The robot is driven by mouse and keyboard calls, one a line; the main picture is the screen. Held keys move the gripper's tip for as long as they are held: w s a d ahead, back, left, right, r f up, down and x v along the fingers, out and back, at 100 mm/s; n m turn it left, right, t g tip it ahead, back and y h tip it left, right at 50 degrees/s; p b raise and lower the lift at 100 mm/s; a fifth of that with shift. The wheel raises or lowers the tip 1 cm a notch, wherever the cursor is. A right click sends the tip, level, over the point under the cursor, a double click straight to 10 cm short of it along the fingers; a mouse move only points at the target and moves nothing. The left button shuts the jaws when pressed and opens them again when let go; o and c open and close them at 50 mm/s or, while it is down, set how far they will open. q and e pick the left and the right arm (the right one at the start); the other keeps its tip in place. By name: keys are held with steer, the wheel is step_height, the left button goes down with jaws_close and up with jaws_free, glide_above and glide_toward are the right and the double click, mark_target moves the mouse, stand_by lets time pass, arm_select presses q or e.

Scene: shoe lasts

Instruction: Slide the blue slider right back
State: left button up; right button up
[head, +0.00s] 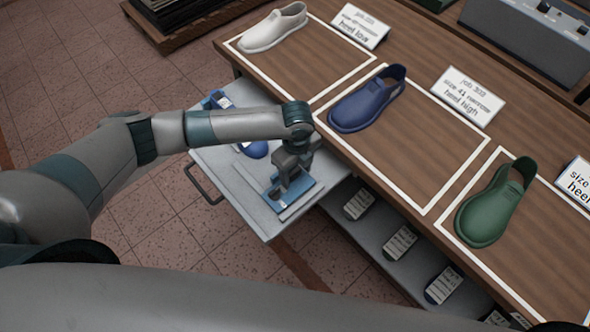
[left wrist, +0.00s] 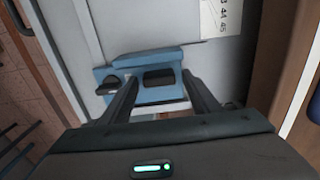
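My right gripper is not in view.
A blue last (head: 256,149) lies in the drawer beside my arm. White, blue (head: 367,98) and green shoes stand on the wooden bench above, with printed cards (head: 467,97). A lower shelf (head: 380,232) holds several labelled lasts.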

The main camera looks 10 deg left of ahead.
arm_select(q)
steer(key=shift+a, duration=0.1)
steer(key=shift+r, duration=0.5)
step_height(320, 180, up, 16)
steer(key=b, duration=0.4)
steer(key=shift+r, duration=0.2)
